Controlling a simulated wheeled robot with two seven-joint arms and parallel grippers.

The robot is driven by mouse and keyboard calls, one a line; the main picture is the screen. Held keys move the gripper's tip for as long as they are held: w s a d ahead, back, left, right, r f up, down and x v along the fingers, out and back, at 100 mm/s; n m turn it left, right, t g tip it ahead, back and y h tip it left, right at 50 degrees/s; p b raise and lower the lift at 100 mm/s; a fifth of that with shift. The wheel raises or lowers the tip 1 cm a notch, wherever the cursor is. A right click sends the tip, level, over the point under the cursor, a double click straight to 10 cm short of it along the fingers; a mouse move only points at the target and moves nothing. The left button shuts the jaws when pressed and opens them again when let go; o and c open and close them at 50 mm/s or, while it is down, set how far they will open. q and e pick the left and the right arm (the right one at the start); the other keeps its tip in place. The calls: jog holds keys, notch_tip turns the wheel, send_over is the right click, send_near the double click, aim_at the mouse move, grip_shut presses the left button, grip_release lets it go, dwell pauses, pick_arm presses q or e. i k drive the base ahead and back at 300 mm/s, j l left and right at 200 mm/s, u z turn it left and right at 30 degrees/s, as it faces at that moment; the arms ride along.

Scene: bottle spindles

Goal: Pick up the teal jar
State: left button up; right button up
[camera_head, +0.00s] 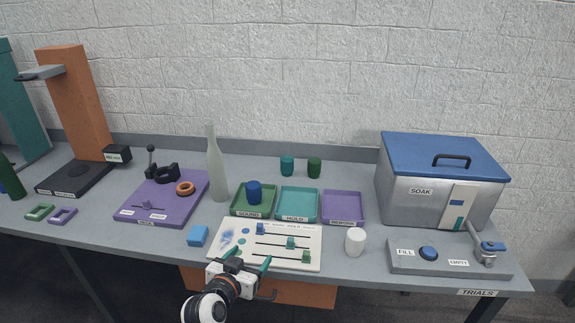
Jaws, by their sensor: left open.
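The teal jar (287,166) stands upright at the back of the table, near the wall, just left of a dark green jar (314,168). My left gripper (249,257) is at the table's front edge, over the lower edge of the white panel. Its two teal-tipped fingers are apart with nothing between them. It is well in front of the teal jar, with the panel and trays between. My right gripper is not in view.
Green (238,206), teal (283,213) and purple (355,210) trays lie in front of the jars; a blue jar (254,192) is in the green tray. A tall pale bottle (217,172) stands left. A white jar (355,241) and the soak tank (395,190) are right.

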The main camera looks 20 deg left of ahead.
aim_at(286, 162)
jog(key=i+j, duration=0.2)
jog(key=i, duration=0.25)
jog(key=i+j, duration=0.15)
jog(key=i, duration=0.35)
jog(key=i+j, duration=0.2)
jog(key=i, duration=0.25)
